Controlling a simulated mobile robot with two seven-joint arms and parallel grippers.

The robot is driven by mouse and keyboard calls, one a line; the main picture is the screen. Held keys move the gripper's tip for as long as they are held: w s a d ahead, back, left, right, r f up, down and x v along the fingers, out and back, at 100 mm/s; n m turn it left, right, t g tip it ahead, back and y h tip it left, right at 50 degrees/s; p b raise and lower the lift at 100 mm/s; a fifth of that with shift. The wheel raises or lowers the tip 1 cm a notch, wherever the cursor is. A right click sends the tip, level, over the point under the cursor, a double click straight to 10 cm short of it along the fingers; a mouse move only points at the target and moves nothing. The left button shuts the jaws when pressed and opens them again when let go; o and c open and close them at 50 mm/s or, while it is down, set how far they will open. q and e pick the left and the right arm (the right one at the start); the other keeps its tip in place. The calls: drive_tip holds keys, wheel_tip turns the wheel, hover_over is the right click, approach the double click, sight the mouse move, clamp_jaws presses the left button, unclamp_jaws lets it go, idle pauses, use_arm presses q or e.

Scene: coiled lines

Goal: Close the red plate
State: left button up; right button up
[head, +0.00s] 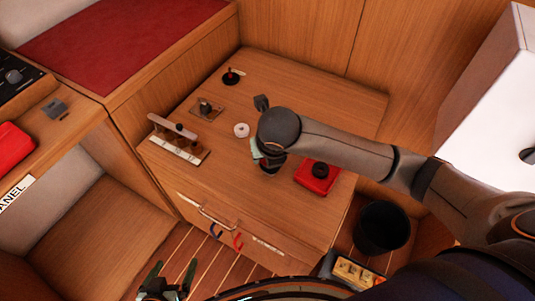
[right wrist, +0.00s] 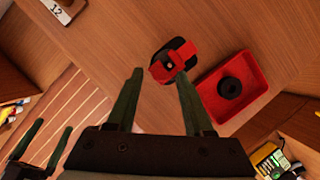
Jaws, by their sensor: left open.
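A small fitting with a red plate (right wrist: 166,66) on a black base sits on the wooden cabinet top, beyond my right fingertips in the right wrist view. In the head view my right wrist mostly covers it; only a dark part (head: 270,168) shows. My right gripper (right wrist: 159,73) is open, its green fingers apart and pointing at the fitting; I cannot tell whether they touch it. A red square tray (right wrist: 207,87) with a black ring lies right of the fitting, also in the head view (head: 304,178). My left gripper (head: 170,272) is open and empty, low before the cabinet.
On the cabinet top (head: 300,85) stand a black-red fitting (head: 231,77), a metal fitting (head: 206,107), a white ring (head: 241,130) and a rack (head: 180,150). A drawer handle (head: 215,217) with blue and red hooks faces front. A black bin (head: 381,227) stands right.

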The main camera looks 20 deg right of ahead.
drive_tip(key=shift+s+r, duration=0.15)
drive_tip(key=shift+r, duration=0.35)
use_arm(q)
drive_tip(key=shift+s+a+r+y+p, duration=0.2)
drive_tip(key=shift+s+a+p, duration=0.1)
drive_tip(key=shift+a+p, duration=0.25)
drive_tip(key=shift+s+a+r+y+p, duration=0.15)
drive_tip(key=shift+s+a+p, duration=0.15)
drive_tip(key=shift+p, duration=0.3)
use_arm(e)
drive_tip(key=v, duration=1.1)
drive_tip(key=shift+r, duration=0.15)
use_arm(q)
drive_tip(key=shift+w+d+r, duration=0.1)
drive_tip(key=shift+w+r, duration=0.05)
drive_tip(key=shift+r, duration=0.05)
use_arm(e)
drive_tip(key=shift+s, duration=0.2)
